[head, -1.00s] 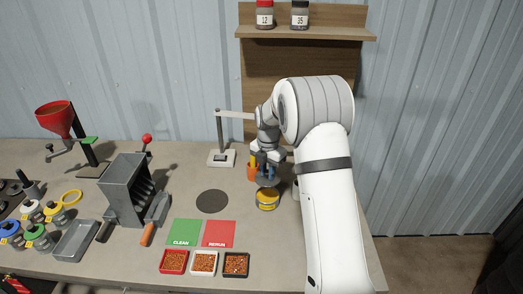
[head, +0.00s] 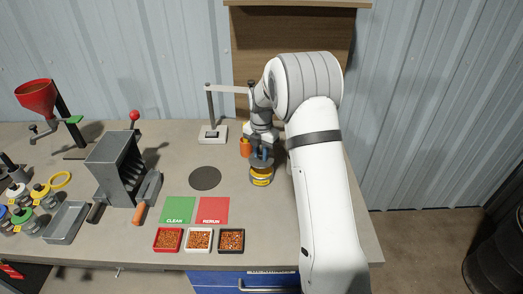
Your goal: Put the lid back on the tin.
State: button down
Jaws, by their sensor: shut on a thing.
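The tin (head: 261,181) is a short yellow container standing on the bench in front of my arm. My gripper (head: 262,155) points down directly above it, with blue fingertips showing. The gripper and lid hide the tin's opening.
An orange cup (head: 245,147) stands close to the left of my gripper. A white-based stand (head: 213,133) is behind. A dark round mat (head: 205,178), green card (head: 178,210), red card (head: 213,210) and several small trays of granules lie to the left and front.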

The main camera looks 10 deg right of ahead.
aim_at(261, 160)
jog(key=shift+f+b, duration=1.2)
jog(key=shift+f, duration=1.05)
jog(key=c, duration=1.2)
grip_release()
